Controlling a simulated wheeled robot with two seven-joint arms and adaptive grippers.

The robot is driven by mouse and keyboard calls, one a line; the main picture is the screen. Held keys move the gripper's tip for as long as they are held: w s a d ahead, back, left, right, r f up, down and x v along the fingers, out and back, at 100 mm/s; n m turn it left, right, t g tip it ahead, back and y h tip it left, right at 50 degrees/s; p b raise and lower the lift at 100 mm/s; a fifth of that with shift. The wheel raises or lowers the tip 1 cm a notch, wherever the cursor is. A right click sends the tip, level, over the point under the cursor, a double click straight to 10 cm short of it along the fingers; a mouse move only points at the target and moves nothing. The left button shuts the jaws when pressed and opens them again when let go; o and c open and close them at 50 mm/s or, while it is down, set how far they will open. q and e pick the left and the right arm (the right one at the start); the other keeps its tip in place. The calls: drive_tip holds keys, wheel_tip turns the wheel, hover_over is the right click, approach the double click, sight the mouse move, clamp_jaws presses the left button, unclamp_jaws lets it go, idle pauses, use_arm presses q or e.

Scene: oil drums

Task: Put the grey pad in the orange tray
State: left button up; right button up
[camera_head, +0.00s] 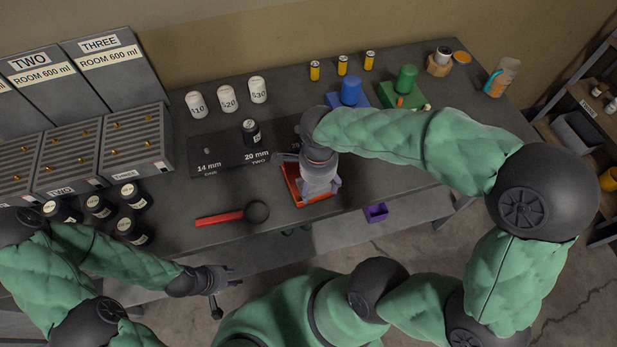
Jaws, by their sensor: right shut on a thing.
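The orange tray (318,199) lies near the front edge of the table, red-orange and partly covered by my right gripper. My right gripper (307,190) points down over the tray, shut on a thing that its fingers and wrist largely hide. It looks to be the grey pad, but I cannot make out its outline or whether it touches the tray floor. My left gripper (234,276) is empty, low in front of the table edge at the left, its fingers apart.
A red-handled magnifier (220,217) lies left of the tray. White canisters (228,99), a blue block (350,91) and a green block (405,80) stand behind. A purple box (376,212) sits at the front edge.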

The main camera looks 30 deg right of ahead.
drive_tip(key=w+f, duration=0.2)
drive_tip(key=w+d+f+b, duration=0.1)
drive_tip(key=w+f, duration=0.1)
drive_tip(key=w+d+f, duration=0.1)
drive_tip(key=w+f, duration=0.1)
drive_tip(key=shift+w+f, duration=0.2)
drive_tip(key=shift+w, duration=0.2)
drive_tip(key=shift+w+d+f+b, duration=0.15)
drive_tip(key=shift+f+b, duration=0.1)
drive_tip(key=shift+f, duration=0.4)
drive_tip(key=shift+w+a+f+b, duration=0.1)
drive_tip(key=shift+f+b, duration=0.1)
drive_tip(key=shift+f, duration=0.45)
drive_tip(key=shift+w+d+f+b, duration=0.15)
drive_tip(key=shift+f+b, duration=0.1)
drive_tip(key=shift+f, duration=0.4)
drive_tip(key=shift+a, duration=0.1)
drive_tip(key=shift+f, duration=0.15)
drive_tip(key=o, duration=1.3)
drive_tip(key=shift+r, duration=0.45)
wheel_tip(320, 180, up, 12)
drive_tip(key=p, duration=0.2)
drive_tip(key=shift+f, duration=0.25)
